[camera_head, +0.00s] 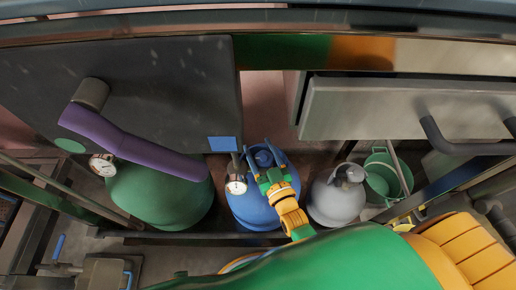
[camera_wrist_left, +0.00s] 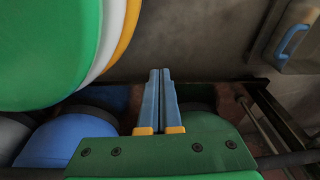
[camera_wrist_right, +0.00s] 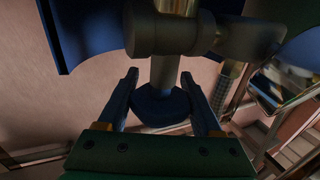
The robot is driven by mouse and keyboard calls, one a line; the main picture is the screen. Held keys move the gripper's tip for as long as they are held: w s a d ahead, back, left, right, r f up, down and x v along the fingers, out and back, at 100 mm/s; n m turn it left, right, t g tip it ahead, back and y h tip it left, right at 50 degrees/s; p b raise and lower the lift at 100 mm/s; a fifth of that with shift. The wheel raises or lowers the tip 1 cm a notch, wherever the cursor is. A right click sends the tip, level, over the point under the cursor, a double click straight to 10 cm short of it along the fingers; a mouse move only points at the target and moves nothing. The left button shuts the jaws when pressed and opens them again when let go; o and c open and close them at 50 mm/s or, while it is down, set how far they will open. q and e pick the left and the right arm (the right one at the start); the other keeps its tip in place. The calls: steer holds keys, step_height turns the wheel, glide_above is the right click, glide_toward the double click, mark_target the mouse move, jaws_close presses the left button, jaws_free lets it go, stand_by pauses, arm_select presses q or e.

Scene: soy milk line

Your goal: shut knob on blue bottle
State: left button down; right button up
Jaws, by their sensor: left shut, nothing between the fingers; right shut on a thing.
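The blue bottle (camera_head: 250,208) stands upright at the middle of the head view, with a round gauge (camera_head: 236,187) at its upper left. Its dark blue knob (camera_head: 264,158) sits on top, and the right wrist view also shows the knob (camera_wrist_right: 160,106) below a metal valve stem. My right gripper (camera_head: 262,155) has one finger on each side of the knob and is shut on it. In the left wrist view my left gripper (camera_wrist_left: 160,73) is shut and empty, with its fingers together, away from the knob. I cannot make it out in the head view.
A green bottle (camera_head: 150,200) with a gauge stands to the left, under a purple pipe (camera_head: 130,145). A grey bottle (camera_head: 335,205) and a green bucket (camera_head: 382,182) stand to the right. A dark panel (camera_head: 160,90) and a metal drawer front (camera_head: 370,108) bound the space behind.

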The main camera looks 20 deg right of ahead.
steer(key=o, duration=1.4)
steer(key=shift+c, duration=0.2)
steer(key=shift+s, duration=0.2)
steer(key=s, duration=0.2)
steer(key=s+p, duration=0.1)
steer(key=s, duration=0.3)
steer(key=shift+s+d, duration=0.1)
steer(key=shift+d, duration=0.25)
steer(key=shift+s, duration=0.25)
arm_select(q)
steer(key=shift+s+a+r, duration=0.1)
steer(key=shift+s+a, duration=0.45)
steer(key=shift+s, duration=0.05)
